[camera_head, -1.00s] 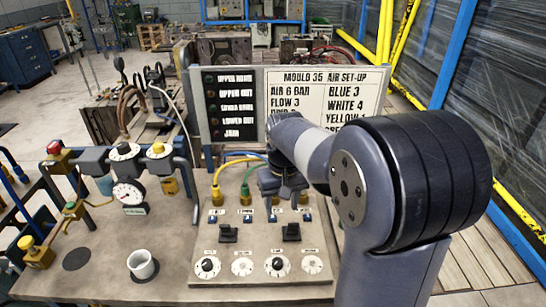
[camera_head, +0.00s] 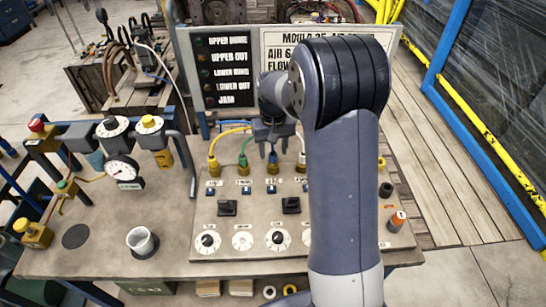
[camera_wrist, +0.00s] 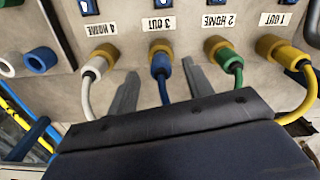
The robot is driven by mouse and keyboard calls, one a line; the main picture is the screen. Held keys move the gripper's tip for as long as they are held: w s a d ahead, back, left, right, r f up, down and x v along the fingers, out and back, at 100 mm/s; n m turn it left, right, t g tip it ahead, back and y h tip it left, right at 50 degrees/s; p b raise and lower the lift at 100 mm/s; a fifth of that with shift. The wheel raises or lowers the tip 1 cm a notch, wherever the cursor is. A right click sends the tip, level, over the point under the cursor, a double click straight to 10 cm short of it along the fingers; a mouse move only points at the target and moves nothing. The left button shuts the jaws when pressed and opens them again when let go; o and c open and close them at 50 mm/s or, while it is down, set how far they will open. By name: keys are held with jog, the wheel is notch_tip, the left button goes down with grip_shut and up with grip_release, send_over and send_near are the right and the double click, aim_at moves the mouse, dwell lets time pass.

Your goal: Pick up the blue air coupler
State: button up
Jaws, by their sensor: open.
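The blue air coupler (camera_wrist: 161,62) sits in a brass port labelled "3 OUT" on the sloping panel, with a blue hose running from it towards me. It also shows in the head view (camera_head: 272,160) below my gripper (camera_head: 274,147). In the wrist view my gripper (camera_wrist: 161,84) is open, with one finger on each side of the blue coupler and its hose. The fingers look apart from the coupler. A white coupler (camera_wrist: 99,58) at "4 HOME" and a green coupler (camera_wrist: 228,58) at "2 HOME" sit just outside the fingers.
A yellow coupler (camera_wrist: 286,54) sits at "1 OUT". Blue and white round fittings show at the wrist view's left edge. The panel (camera_head: 222,233) carries knobs and black switches. A white cup (camera_head: 142,242) and gauge (camera_head: 122,171) stand left. A sign board rises behind.

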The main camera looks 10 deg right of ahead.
aim_at(273, 152)
jog(key=shift+w+f, duration=0.15)
jog(key=shift+f, duration=1.6)
grip_shut()
